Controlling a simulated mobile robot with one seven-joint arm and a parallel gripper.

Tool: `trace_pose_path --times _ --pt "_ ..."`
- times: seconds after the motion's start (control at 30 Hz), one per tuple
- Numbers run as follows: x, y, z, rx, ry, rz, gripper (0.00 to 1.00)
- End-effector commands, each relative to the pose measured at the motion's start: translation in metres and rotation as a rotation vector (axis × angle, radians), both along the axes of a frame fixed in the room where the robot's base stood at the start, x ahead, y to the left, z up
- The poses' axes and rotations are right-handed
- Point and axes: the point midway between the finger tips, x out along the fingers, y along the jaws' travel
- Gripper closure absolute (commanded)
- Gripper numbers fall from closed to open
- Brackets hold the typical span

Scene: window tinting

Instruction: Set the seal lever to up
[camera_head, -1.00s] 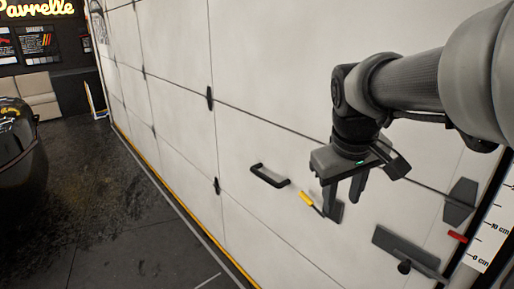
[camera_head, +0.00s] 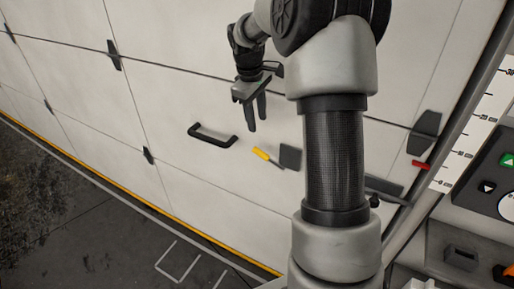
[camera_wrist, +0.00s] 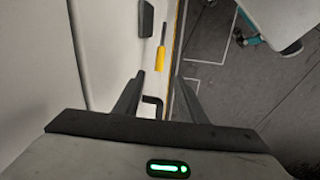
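A lever with a yellow grip (camera_head: 261,153) and a thin metal shaft sits on the white panelled door, beside a dark grey plate (camera_head: 290,157). Its grip points left in the head view, and its shaft slopes down to the right towards the plate. No label shows that this is the seal lever. My gripper (camera_head: 256,125) is above and apart from it, fingers pointing down, open and empty. In the wrist view my fingers (camera_wrist: 157,82) are spread, with the yellow grip (camera_wrist: 160,58) beyond them and the dark plate (camera_wrist: 146,18) farther off.
A black pull handle (camera_head: 212,136) is on the door left of the lever; it shows between my fingers in the wrist view (camera_wrist: 152,105). A red-tipped part (camera_head: 419,165) and a scale (camera_head: 480,110) are at the right. A control box (camera_head: 495,180) stands right of my arm.

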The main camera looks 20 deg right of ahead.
Motion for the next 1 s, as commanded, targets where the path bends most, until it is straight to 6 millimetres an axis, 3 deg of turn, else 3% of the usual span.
trace_pose_path --times 0.4,0.6,0.8,1.0 --pt "0.008 -0.014 -0.091 0.002 0.005 -0.001 0.63" --pt "0.012 -0.019 -0.127 0.001 0.003 0.000 0.63" --pt "0.015 -0.022 -0.146 0.000 0.001 0.000 0.63" --pt "0.016 -0.023 -0.150 0.000 -0.002 -0.001 0.63"
